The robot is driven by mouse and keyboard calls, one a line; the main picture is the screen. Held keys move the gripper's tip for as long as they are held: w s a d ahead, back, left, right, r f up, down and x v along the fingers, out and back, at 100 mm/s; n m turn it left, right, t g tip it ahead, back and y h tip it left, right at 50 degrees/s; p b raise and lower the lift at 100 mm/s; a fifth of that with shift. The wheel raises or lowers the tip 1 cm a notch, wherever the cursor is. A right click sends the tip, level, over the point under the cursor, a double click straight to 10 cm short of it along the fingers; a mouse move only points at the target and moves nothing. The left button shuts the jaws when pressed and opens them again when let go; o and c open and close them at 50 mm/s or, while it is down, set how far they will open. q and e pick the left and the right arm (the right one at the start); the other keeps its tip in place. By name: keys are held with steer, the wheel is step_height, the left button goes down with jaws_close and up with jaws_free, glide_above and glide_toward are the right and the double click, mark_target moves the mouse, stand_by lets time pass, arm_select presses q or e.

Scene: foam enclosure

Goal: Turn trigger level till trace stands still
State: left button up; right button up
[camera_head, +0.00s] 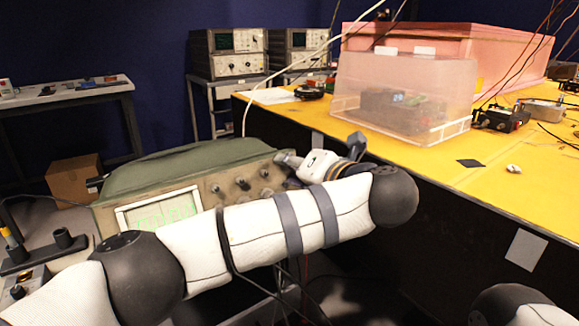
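An oscilloscope (137,200) with a green-grey cover on top stands at the left, its front towards me. Its lit screen (162,214) shows green traces; from this one frame I cannot tell whether they move. Several dark knobs (242,184) sit on the panel right of the screen. My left arm crosses in front and hides the lower panel. My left gripper (284,160) is at the panel's upper right edge, close to the knobs. I cannot tell whether it touches one, or whether its fingers are open. Which knob is the trigger level is not readable. My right gripper is out of view.
A yellow-topped bench (400,150) at the right carries a clear box (390,98), a pink foam enclosure (450,48) and small electronics. A white cable (262,85) arches down behind the oscilloscope. More instruments (228,53) and a cardboard box (73,178) stand behind.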

arm_select(q)
steer(key=shift+s+d+r, duration=0.1)
steer(key=shift+c, duration=1.1)
jaws_close()
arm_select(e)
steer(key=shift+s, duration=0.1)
